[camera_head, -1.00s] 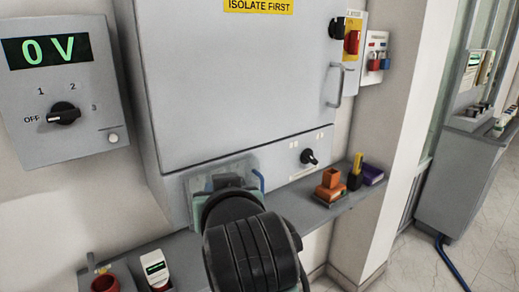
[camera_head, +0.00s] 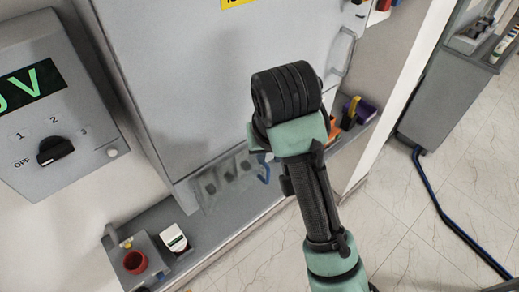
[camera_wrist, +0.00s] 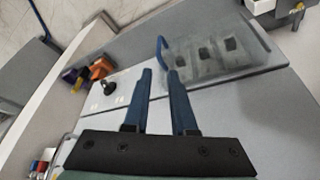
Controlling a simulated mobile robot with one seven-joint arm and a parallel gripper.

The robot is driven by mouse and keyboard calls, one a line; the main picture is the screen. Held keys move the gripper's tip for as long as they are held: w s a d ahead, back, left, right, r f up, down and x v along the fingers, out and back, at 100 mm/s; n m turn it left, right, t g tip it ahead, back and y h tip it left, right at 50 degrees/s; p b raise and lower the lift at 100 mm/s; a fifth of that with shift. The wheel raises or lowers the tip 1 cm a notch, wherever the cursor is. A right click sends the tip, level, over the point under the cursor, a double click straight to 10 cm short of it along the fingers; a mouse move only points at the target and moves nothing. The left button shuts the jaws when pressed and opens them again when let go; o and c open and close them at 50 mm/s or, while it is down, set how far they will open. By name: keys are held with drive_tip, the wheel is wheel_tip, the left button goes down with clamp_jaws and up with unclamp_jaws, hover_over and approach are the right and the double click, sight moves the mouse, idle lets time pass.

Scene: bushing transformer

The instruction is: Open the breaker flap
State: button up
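The breaker flap (camera_head: 237,188) is a clear panel at the lower edge of the grey cabinet, and it lies over dark breaker switches. It also shows in the wrist view (camera_wrist: 187,69), where it appears closed.

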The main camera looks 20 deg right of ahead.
sight(268, 173)
drive_tip(key=x, duration=0.4)
drive_tip(key=b+x, duration=0.1)
drive_tip(key=x, duration=0.7)
drive_tip(key=shift+s+d+f, duration=0.1)
drive_tip(key=shift+s+f, duration=0.05)
drive_tip(key=shift+s, duration=0.2)
drive_tip(key=shift+s, duration=0.1)
drive_tip(key=shift+c, duration=0.3)
clamp_jaws()
idle(0.6)
